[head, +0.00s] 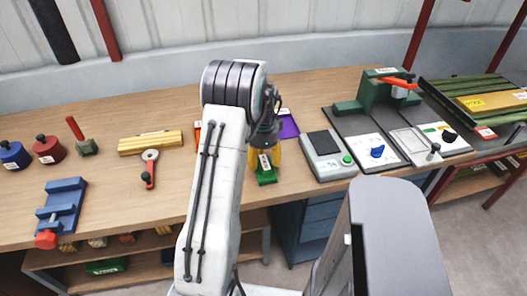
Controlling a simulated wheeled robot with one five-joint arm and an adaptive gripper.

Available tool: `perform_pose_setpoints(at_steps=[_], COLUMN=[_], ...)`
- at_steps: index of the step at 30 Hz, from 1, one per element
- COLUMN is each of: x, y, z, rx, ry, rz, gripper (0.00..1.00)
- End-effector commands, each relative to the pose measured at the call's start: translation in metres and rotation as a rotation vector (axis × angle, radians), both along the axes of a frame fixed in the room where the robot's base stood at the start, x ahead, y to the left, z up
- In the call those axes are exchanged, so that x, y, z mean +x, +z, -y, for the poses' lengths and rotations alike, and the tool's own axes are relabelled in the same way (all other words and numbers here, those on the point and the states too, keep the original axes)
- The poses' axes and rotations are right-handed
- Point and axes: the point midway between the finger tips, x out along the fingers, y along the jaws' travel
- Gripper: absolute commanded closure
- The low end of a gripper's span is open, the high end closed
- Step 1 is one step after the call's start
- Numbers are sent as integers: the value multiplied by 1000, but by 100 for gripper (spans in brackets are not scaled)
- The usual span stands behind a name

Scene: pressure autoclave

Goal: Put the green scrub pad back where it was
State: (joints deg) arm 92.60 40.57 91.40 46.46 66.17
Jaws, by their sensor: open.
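The green scrub pad (266,179) is a small green block with a white label, near the front edge of the wooden bench, left of the grey scale. My gripper (264,160) points down at it, with yellow fingers on either side of the pad's upper part. The fingers are open. I cannot tell whether they touch the pad. The arm and wrist hide part of the bench behind it.
A purple item (289,126) lies behind the gripper, and an orange item (197,134) is partly hidden by my arm. The grey scale (327,156) stands close on the right. A red-handled tool (149,168) and a blue vise (62,206) are left.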

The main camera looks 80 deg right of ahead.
Motion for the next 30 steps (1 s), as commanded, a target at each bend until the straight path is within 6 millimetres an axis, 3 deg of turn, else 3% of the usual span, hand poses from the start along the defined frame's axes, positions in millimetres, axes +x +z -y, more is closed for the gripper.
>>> perform_pose_setpoints(at_steps=[8,21,30], x=[0,-1,-1], y=[29,97,120], z=[1,-2,-3], rx=[-5,-4,-1], ry=[0,0,0], rz=[0,0,-1], gripper=[44,44,44])
